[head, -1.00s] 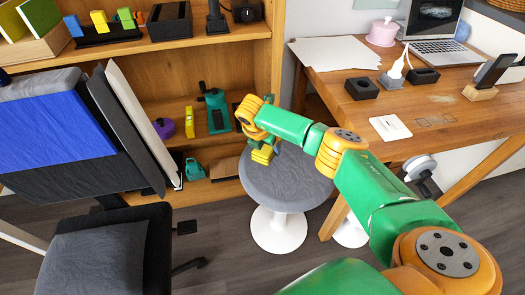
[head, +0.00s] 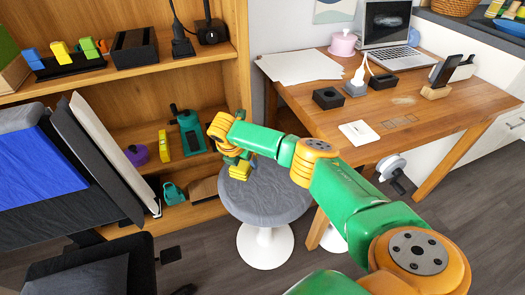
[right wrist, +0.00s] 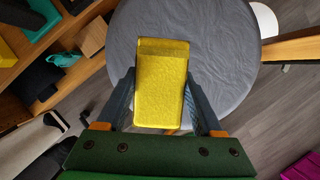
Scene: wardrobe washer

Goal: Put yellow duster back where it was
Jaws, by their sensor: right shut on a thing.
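The yellow duster (right wrist: 162,85) is a yellow block between the two fingers of my right gripper (right wrist: 163,102) in the right wrist view. The fingers are shut on its sides. In the head view the duster (head: 240,171) shows below my right gripper (head: 238,160), over the back left part of the grey round stool seat (head: 265,195). I cannot tell whether it touches the seat. On the upper shelf, a black rack (head: 72,68) holds blue, yellow and green blocks. My left gripper is not in view.
The wooden shelf unit (head: 150,90) stands behind and left of the stool, with a green device (head: 190,134), a purple item (head: 137,154) and another yellow item (head: 164,146). A wooden desk (head: 400,110) stands right. A blue-and-black chair (head: 45,180) is near left.

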